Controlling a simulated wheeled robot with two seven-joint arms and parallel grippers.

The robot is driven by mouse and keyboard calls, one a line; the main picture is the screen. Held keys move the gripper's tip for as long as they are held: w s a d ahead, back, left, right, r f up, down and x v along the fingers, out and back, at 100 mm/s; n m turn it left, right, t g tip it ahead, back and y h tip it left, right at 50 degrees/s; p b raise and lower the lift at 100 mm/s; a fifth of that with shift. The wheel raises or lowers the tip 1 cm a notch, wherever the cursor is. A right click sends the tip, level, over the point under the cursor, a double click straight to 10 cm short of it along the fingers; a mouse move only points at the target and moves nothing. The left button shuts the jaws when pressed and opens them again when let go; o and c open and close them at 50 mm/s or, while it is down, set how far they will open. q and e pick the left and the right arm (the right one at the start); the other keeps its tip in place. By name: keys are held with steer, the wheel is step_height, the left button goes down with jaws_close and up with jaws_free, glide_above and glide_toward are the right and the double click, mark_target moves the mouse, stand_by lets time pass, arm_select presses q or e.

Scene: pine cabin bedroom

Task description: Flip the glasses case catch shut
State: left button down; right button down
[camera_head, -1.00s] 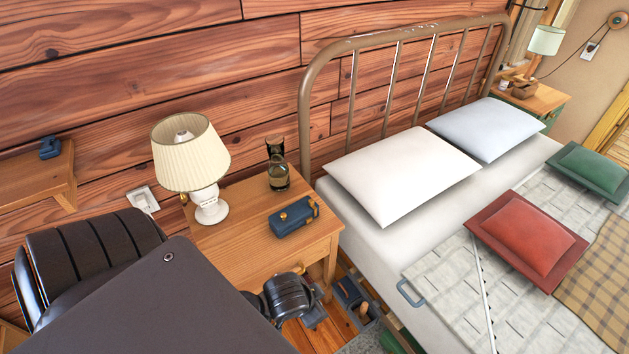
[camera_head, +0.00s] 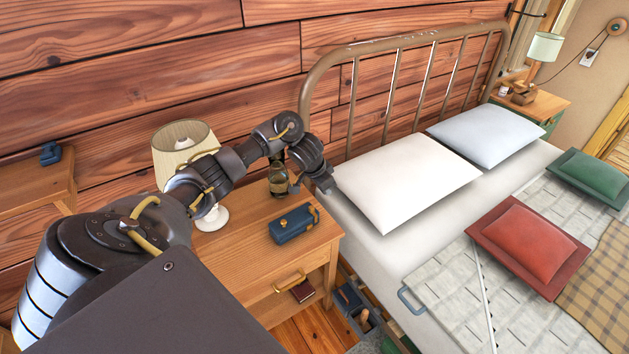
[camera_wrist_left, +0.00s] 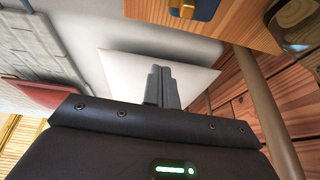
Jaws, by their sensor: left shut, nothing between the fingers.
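The glasses case (camera_head: 292,226) is a small dark blue box lying on the wooden nightstand. Brass-coloured parts show on its top and near its right end; whether the catch is up or down is too small to tell. In the left wrist view part of the blue case (camera_wrist_left: 183,12) with a brass fitting (camera_wrist_left: 205,8) shows at the top edge. My left gripper (camera_head: 327,184) is shut and empty, above and beyond the case's right end, near the white pillow. Its closed fingers (camera_wrist_left: 162,84) show in the left wrist view, apart from the case. My right gripper is out of view.
On the nightstand (camera_head: 250,262), a cream lamp (camera_head: 182,142) stands partly behind my left arm, and a glass bottle (camera_head: 278,182) stands behind the case. The bed with its white pillow (camera_head: 400,180) and metal headboard is to the right.

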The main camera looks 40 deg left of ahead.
mark_target(313, 213)
arm_select(q)
steer(key=a+r, duration=0.1)
steer(key=a+r+n, duration=0.1)
steer(key=a, duration=0.1)
steer(key=shift+s+r+g, duration=0.15)
steer(key=shift+g, duration=0.15)
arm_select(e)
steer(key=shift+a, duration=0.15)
